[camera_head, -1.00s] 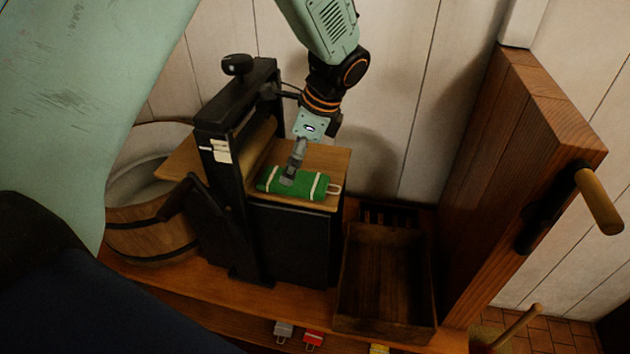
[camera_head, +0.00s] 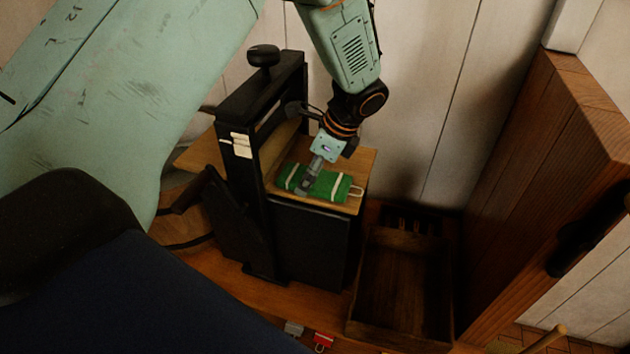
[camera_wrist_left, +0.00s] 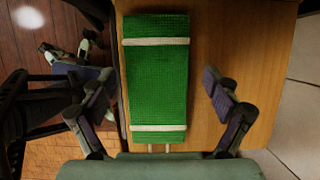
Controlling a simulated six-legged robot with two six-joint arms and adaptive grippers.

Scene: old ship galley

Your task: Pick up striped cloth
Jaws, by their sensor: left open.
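The striped cloth (camera_head: 330,185) is green with white bands and lies folded flat on the wooden board of a black roller press. In the left wrist view the cloth (camera_wrist_left: 158,85) is upright in the picture, with a pale loop at its lower end. My left gripper (camera_head: 308,186) points down over the left part of the cloth. In the left wrist view its two fingers stand apart on either side of the cloth, and the left gripper (camera_wrist_left: 157,88) is open. I cannot tell whether the fingers touch the board. My right gripper is not in view.
The press's black frame (camera_head: 238,165) rises close to the left of the cloth. An open wooden box (camera_head: 402,285) stands to the right, beside a thick wooden panel (camera_head: 530,200). Small grey (camera_head: 293,328) and red (camera_head: 323,340) items show at the bottom edge.

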